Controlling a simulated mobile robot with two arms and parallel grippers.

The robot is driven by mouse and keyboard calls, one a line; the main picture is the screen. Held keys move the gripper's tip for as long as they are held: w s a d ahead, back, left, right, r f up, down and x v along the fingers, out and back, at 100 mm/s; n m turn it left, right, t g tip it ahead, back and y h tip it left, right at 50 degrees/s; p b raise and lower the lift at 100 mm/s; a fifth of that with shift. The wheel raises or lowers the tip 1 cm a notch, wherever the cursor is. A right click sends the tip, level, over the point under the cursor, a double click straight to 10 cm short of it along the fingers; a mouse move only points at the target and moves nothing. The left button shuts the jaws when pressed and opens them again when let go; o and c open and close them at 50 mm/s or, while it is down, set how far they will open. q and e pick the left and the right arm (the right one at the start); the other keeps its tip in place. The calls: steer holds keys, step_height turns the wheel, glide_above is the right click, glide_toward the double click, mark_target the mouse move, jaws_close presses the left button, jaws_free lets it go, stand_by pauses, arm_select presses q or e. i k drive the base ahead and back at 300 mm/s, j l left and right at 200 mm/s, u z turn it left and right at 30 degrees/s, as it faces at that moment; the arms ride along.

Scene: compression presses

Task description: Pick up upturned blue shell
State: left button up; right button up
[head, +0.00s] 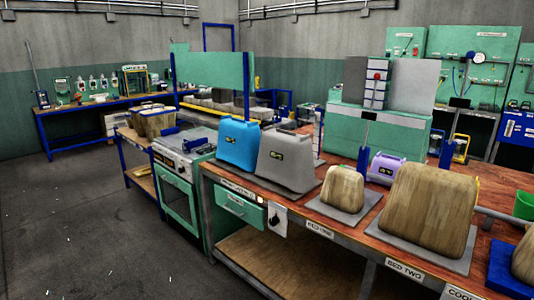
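A blue shell (239,142) stands at the far left end of the long wooden bench, wider at its base and narrower at the top, with a small dark label on its front. A grey shell (290,160) of similar shape stands just to its right and hides part of its right side. I cannot see inside the blue shell from here. Neither of my grippers is in view.
The wooden bench (335,229) also carries a small tan block (343,187) and a large tan block (430,208) on grey plates. A purple device (386,168) sits behind them. A green oven-like unit (180,208) adjoins the bench's left end. The floor (75,220) at left is clear.

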mark_target(238, 144)
steer(key=z, duration=1.85)
steer(key=u, duration=2)
steer(key=i+j+z, duration=0.2)
steer(key=i+j, duration=0.25)
steer(key=i, duration=0.2)
steer(key=i+j+z, duration=0.2)
steer(key=i+j, duration=0.35)
steer(key=i+j+z, duration=0.15)
steer(key=i+j, duration=0.5)
steer(key=i+j+z, duration=0.2)
steer(key=i+j, duration=0.3)
steer(key=j, duration=0.25)
